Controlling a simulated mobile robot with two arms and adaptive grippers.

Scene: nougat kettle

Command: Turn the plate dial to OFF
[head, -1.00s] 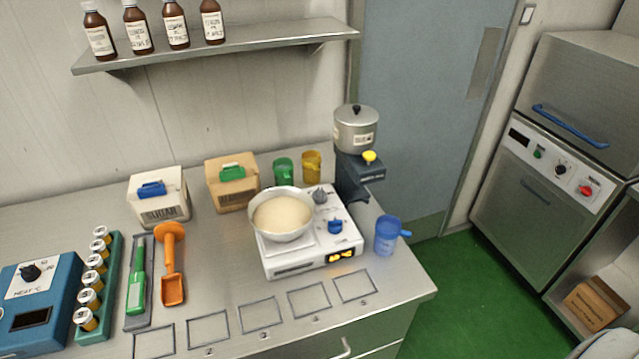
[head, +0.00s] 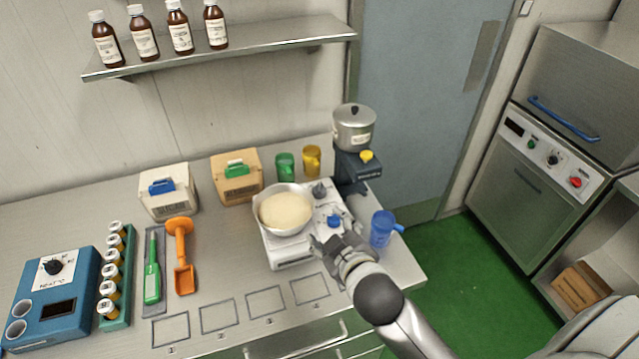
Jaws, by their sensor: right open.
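The white hot plate (head: 287,250) stands on the steel bench with a pan (head: 285,209) of cream-coloured mass on its left part. A blue dial (head: 334,221) is on the plate's right part, and a grey dial (head: 319,190) sits behind it. I cannot read the dial markings. My right gripper (head: 331,242) is open at the plate's front right, just in front of the blue dial and apparently apart from it. It hides the plate's front right corner and its display. My left gripper is not in view.
A blue jug (head: 382,228) stands close to the right of my right gripper, near the bench edge. A grinder (head: 355,150) stands behind the plate. Green (head: 285,166) and yellow (head: 312,160) cups stand at the back. Marked squares (head: 266,303) in front are empty.

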